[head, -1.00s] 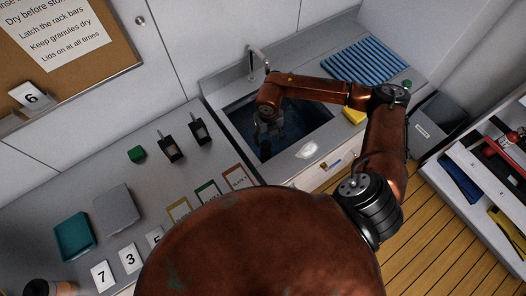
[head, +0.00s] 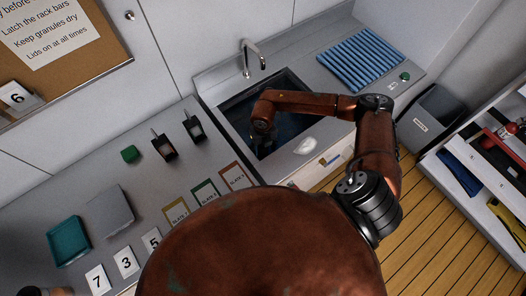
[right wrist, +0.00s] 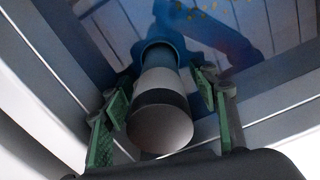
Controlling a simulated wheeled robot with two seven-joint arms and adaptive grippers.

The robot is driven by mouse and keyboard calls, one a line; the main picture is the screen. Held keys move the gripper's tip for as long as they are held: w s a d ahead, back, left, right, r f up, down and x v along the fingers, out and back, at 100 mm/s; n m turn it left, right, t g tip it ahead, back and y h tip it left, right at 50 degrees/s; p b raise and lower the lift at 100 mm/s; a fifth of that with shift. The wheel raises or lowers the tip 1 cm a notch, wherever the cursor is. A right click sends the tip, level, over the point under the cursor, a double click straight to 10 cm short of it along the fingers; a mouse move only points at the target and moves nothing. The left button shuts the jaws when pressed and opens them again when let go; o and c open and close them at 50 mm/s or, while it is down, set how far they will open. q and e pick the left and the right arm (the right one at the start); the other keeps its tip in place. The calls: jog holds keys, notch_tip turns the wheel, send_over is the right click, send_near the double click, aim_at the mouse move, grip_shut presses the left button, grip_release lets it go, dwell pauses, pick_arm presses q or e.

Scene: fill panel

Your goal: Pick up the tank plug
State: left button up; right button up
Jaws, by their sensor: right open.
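The tank plug (right wrist: 160,125) shows in the right wrist view as an upright cylinder with a grey top, a dark band, a pale middle and a blue lower part. It stands in the dark blue basin of the sink (head: 305,95). My right gripper (right wrist: 160,110) is open, with one green-padded finger on each side of the plug. I cannot tell whether either pad touches it. In the head view the right gripper (head: 262,143) is down in the left part of the basin, and the plug is hidden there. My left gripper is not in view.
A tap (head: 248,58) stands behind the basin. A blue ribbed mat (head: 360,60) lies right of it. Two black handheld devices (head: 163,146), a green block (head: 130,154) and label cards (head: 206,193) are on the left counter. A grey bin (head: 430,118) stands at right.

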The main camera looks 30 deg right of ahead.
jog(key=shift+f, duration=0.15)
jog(key=shift+c, duration=0.3)
grip_shut()
dwell(0.3)
